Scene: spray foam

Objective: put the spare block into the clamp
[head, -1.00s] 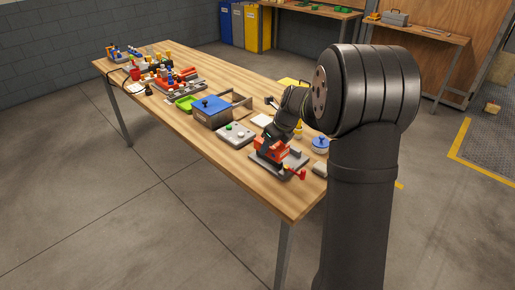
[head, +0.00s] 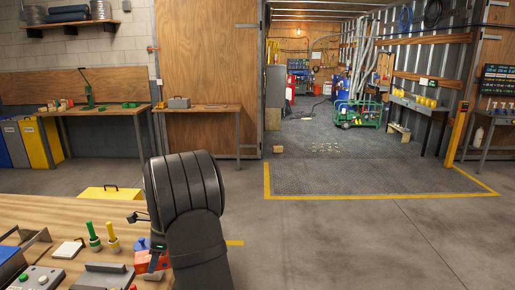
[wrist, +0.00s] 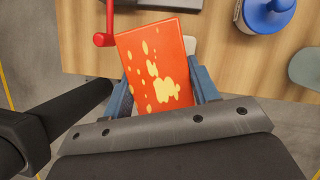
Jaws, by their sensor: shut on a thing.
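The spare block is an orange-red block (wrist: 157,62) with pale yellow patches. In the wrist view it sits between the two blue-grey fingers of my gripper (wrist: 165,88), slightly turned, and the gripper is shut on it. In the head view the red block (head: 144,262) shows beside my dark arm, which hides part of it. The clamp's grey body (head: 104,268) is left of the block at the bottom edge, with a red handle (head: 132,287). In the wrist view that handle (wrist: 104,39) is left of the block's far end. The gap between block and clamp is unclear.
A blue round-topped thing (wrist: 267,13) stands right of the block and a grey-green rounded thing (wrist: 306,67) lies farther right. Left in the head view are a button box (head: 40,279), a white pad (head: 68,249) and green and yellow upright tools (head: 93,237).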

